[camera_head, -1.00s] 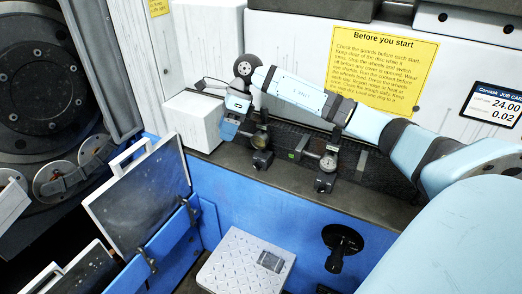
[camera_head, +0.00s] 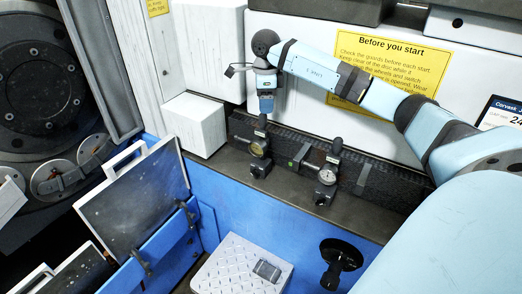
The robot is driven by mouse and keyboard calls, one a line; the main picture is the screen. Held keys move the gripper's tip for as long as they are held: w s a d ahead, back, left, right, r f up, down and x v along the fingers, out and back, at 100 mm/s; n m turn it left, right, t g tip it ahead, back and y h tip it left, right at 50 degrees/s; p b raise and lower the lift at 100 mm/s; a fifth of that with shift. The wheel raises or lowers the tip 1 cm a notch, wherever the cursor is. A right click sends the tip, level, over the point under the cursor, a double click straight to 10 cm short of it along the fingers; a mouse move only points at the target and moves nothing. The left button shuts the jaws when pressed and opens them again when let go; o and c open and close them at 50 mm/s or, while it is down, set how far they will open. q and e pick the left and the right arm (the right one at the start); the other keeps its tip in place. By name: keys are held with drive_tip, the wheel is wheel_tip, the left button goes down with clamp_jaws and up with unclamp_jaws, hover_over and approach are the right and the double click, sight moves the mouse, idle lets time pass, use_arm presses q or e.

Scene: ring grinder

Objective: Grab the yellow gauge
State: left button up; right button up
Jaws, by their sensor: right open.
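The yellow gauge (camera_head: 258,150) has a small round dial with a yellowish face and stands upright on a dark base on the ledge. My right arm reaches in from the right, and my right gripper (camera_head: 265,112) points down just above the top of this gauge. The gripper is open, and no object shows between its fingers. The narrow gap between the fingertips and the gauge's top is hard to judge. A second gauge (camera_head: 327,176) with a white face stands to the right on the same ledge. My left gripper is not in view.
A dark bar (camera_head: 300,158) runs along the ledge behind the gauges. A white box (camera_head: 195,125) stands to the left. A blue wall (camera_head: 265,215) drops below the ledge, with a white textured plate (camera_head: 232,262) lower down. A yellow sign (camera_head: 390,62) hangs behind my arm.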

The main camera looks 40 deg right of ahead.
sight(263, 119)
drive_tip(key=shift+f, duration=0.8)
drive_tip(key=f, duration=0.1)
drive_tip(key=f+p, duration=0.1)
drive_tip(key=f, duration=0.2)
drive_tip(key=shift+w+a+f+p, duration=0.1)
drive_tip(key=shift+w+f+p, duration=0.2)
drive_tip(key=shift+w+p, duration=0.05)
drive_tip(key=shift+f, duration=0.4)
clamp_jaws()
drive_tip(key=shift+r, duration=0.15)
